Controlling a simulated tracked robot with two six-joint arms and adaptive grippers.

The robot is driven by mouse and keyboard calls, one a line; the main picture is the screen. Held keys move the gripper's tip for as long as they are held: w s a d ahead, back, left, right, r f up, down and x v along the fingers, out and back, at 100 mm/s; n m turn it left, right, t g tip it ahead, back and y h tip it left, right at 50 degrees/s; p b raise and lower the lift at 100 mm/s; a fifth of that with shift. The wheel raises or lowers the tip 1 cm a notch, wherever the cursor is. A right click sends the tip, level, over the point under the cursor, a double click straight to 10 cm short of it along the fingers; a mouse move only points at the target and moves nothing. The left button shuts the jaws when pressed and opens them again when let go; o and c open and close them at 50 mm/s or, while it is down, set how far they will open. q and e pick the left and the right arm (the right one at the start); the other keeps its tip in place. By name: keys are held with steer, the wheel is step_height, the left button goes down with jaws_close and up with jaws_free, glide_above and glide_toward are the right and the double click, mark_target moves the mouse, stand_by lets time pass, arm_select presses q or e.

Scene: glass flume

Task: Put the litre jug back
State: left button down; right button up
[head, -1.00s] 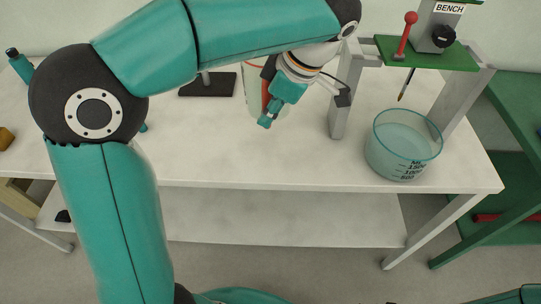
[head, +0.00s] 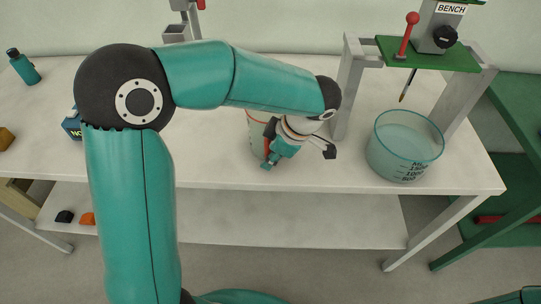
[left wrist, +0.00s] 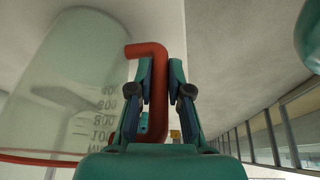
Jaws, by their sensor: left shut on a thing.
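The litre jug (head: 255,132) is clear with a red handle and stands out faintly against the pale bench, partly hidden behind my left arm. In the left wrist view the jug (left wrist: 75,80) fills the left side, with printed graduations and a red line across it. My left gripper (head: 269,160) is shut on the jug's red handle (left wrist: 157,95), which lies between the two fingers in the wrist view. The jug is over the front middle of the bench. I cannot tell whether its base touches the top. My right gripper is out of view.
A teal bottle (head: 24,67) and a blue block (head: 72,125) are at left. Bare bench (head: 215,165) lies near the front edge.

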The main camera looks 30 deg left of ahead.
arm_select(q)
steer(key=c, duration=1.1)
jaws_free()
steer(key=s+v, duration=0.1)
steer(key=v, duration=1.1)
steer(key=shift+w, duration=0.45)
